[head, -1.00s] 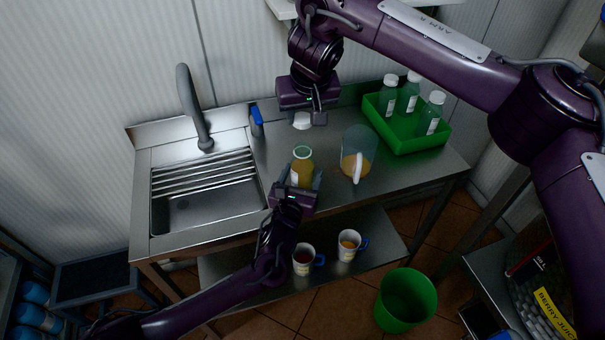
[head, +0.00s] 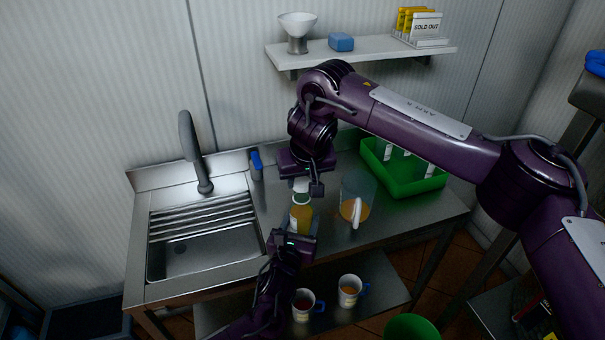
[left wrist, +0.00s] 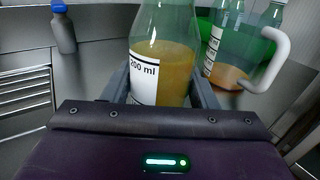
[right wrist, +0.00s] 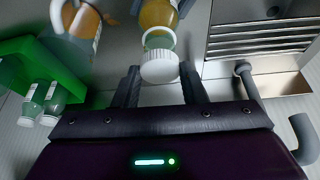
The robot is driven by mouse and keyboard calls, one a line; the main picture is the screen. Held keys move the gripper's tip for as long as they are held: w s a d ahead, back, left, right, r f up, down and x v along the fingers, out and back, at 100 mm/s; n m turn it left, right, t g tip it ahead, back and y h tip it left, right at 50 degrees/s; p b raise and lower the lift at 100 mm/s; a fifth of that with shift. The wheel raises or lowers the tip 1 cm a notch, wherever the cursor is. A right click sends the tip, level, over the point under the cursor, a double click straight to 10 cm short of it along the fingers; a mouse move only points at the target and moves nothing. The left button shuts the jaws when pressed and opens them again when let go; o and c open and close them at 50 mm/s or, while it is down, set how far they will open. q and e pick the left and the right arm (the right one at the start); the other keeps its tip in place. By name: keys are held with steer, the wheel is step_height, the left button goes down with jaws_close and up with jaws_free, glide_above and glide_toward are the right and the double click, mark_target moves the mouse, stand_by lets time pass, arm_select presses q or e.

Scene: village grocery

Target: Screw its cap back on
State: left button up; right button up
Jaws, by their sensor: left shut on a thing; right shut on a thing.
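The bottle (head: 301,217) of orange-yellow juice stands upright at the counter's front, its label reading 200 ml in the left wrist view (left wrist: 163,62). My left gripper (head: 301,232) is shut around its body. The white cap (right wrist: 160,68) is held between the fingers of my right gripper (right wrist: 160,85), which is shut on it. In the head view the cap (head: 301,185) is just above the bottle's mouth. In the right wrist view the cap covers part of the open-looking neck; I cannot tell whether they touch.
A clear jug (head: 352,208) with some juice and a white handle stands close right of the bottle. A green crate (head: 418,187) of capped bottles is behind it. The sink (head: 200,245) and a blue-capped bottle (head: 256,165) are left. Two mugs (head: 349,291) sit on the lower shelf.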

mark_target(298, 185)
stand_by(0.4)
steer(key=shift+f, duration=0.9)
steer(key=shift+f, duration=0.55)
steer(key=m, duration=0.1)
steer(key=m+h, duration=0.1)
steer(key=m, duration=0.1)
steer(key=shift+a, duration=0.25)
steer(key=m+h, duration=0.1)
steer(key=m, duration=0.2)
steer(key=shift+a+h, duration=0.15)
steer(key=shift+h, duration=0.15)
steer(key=o, duration=0.9)
